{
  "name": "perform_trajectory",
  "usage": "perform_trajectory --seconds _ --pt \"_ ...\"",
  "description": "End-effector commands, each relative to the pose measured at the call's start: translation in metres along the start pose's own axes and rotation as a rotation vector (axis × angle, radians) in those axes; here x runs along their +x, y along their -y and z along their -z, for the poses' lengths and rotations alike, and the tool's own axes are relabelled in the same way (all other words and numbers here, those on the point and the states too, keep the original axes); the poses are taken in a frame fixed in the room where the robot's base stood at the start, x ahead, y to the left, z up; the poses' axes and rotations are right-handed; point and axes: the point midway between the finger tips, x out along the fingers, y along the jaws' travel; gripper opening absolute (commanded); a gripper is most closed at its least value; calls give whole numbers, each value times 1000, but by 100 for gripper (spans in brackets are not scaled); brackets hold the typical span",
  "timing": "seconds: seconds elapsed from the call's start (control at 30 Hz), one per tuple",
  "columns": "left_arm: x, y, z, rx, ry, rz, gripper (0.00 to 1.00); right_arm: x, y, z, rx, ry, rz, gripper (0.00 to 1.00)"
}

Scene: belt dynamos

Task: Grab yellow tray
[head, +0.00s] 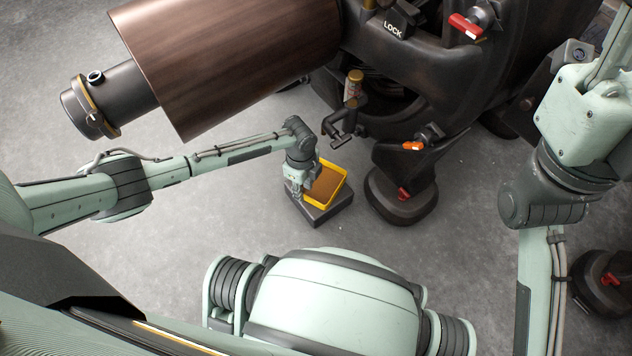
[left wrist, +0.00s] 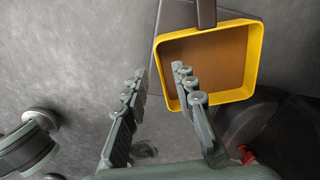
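The yellow tray (head: 341,188) has a brown inside and rests on a dark block in the head view. In the left wrist view the yellow tray (left wrist: 257,60) is at the upper right. My left gripper (head: 298,194) is at the tray's left edge in the head view. In the left wrist view my left gripper (left wrist: 160,78) has its fingers apart. One finger overlaps the inside of the tray and the other is outside its left wall. I cannot tell whether either finger touches the wall. My right gripper is out of view.
The dark block (head: 318,215) stands on the grey floor. A large brown roller (head: 235,55) is at the upper left. Floor left of the block is clear.

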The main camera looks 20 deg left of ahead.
Motion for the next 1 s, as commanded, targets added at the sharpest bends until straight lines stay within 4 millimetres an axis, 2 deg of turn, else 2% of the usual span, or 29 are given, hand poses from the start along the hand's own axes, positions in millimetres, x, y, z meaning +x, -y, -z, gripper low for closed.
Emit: perform_trajectory --seconds 0.03,0.23,0.5,0.73,1.0 --pt "15 -1 0 0 0 -1 27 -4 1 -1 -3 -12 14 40" --pt "36 -1 1 0 -1 0 27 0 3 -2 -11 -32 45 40" --pt "37 -1 0 0 -1 0 27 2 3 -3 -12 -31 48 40" --pt "37 -1 0 -1 -1 0 0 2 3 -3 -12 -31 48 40" --pt "36 -1 1 -1 -1 1 0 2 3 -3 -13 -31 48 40"
